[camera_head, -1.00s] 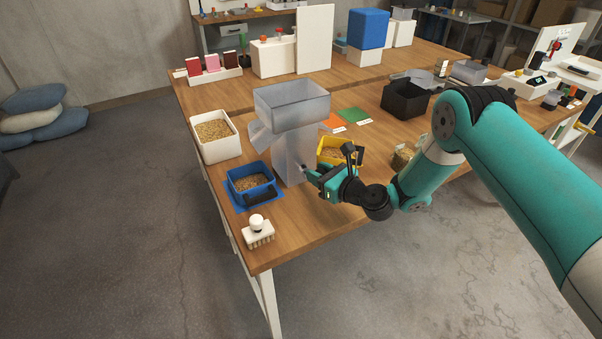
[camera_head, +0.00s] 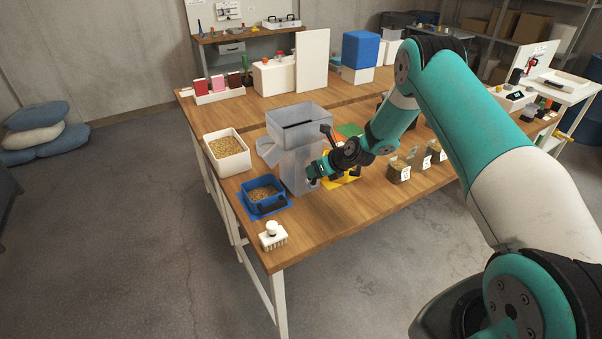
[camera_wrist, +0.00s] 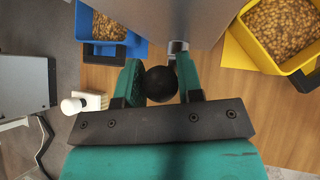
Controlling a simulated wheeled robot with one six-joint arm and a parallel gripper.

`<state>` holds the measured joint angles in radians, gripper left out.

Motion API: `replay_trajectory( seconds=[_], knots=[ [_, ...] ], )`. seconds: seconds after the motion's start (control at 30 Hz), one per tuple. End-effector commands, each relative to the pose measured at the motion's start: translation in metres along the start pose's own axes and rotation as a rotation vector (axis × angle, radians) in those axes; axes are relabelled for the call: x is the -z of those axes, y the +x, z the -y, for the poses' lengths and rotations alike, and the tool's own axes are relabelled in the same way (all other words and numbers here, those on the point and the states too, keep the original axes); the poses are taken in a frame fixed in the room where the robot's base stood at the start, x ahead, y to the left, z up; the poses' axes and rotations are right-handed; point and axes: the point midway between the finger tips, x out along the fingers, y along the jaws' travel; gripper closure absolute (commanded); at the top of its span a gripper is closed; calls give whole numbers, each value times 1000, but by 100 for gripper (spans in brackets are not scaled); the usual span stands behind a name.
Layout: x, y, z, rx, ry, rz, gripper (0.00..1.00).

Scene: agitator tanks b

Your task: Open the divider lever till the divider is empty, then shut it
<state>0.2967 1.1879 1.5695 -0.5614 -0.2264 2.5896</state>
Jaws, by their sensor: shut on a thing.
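The divider (camera_head: 297,160) is a translucent grey hopper standing on the near left of the table. No grain shows in its open top. My gripper (camera_head: 313,171) is at the right side of its lower body. In the wrist view my gripper (camera_wrist: 161,80) is shut on the lever's black ball knob (camera_wrist: 160,86), with a finger on each side. The rest of the lever is mostly hidden. A blue tray (camera_head: 268,208) with grain stands left of the divider. A yellow tray (camera_wrist: 238,52) with grain stands on the other side, partly hidden by my arm in the head view.
A white bin (camera_head: 228,169) of grain stands behind the blue tray. A white brush with a round knob (camera_head: 272,237) lies near the table's front corner. Small labelled grain containers (camera_head: 399,172) stand to the right. The table front right of the divider is clear.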

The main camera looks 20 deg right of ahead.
Motion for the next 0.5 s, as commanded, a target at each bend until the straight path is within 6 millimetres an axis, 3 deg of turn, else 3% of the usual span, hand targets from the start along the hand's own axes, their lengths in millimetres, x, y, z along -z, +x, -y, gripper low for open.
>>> replay_trajectory(
  seconds=[0.47, 0.5],
  knots=[
    [-1, -4, 9, 11, 8, -9, 100],
    [-1, -4, 9, 11, 8, -9, 62]
  ],
)
